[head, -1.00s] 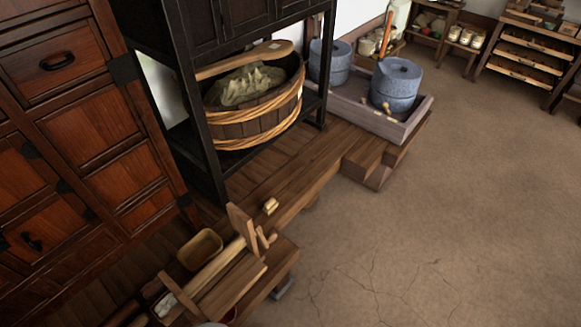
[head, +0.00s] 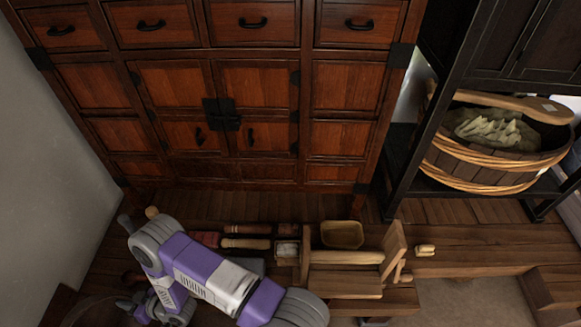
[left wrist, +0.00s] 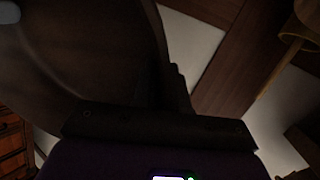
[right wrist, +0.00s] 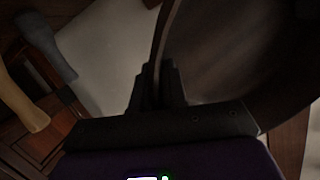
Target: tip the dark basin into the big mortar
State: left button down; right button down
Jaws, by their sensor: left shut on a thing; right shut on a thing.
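A large dark curved surface, which I take for the dark basin, fills the upper left of the left wrist view (left wrist: 75,50) and the upper right of the right wrist view (right wrist: 240,50). My left gripper (left wrist: 165,85) is shut on its wall. My right gripper (right wrist: 162,80) is shut on its wall too. Both wrist views are dark, and the basin's contents are hidden. In the head view a purple and grey arm of mine crosses the lower left; neither fingertips nor the basin show clearly there. I cannot make out the big mortar in any view now.
A red-brown cabinet (head: 210,172) stands behind a plank platform. A tan box (head: 342,234) and a wooden bench frame (head: 345,285) are right of my arm. A wooden tub (head: 480,168) sits on a black shelf. A grey-headed tool (right wrist: 45,45) shows in the right wrist view.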

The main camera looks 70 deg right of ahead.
pick_arm(q)
jog(key=shift+d, duration=0.4)
pick_arm(e)
jog(key=shift+a+r, duration=0.1)
jog(key=shift+a, duration=0.3)
pick_arm(q)
jog(key=shift+w+f+g, duration=0.1)
jog(key=shift+w+g, duration=0.2)
jog(key=shift+g, duration=0.1)
pick_arm(e)
jog(key=shift+w+g, duration=0.35)
jog(key=shift+g, duration=0.05)
pick_arm(q)
jog(key=shift+w+f+g, duration=0.25)
jog(key=shift+f+g, duration=0.15)
jog(key=shift+g, duration=0.1)
pick_arm(e)
jog(key=shift+w+f+g, duration=0.25)
jog(key=shift+f+g, duration=0.15)
jog(key=shift+f, duration=0.1)
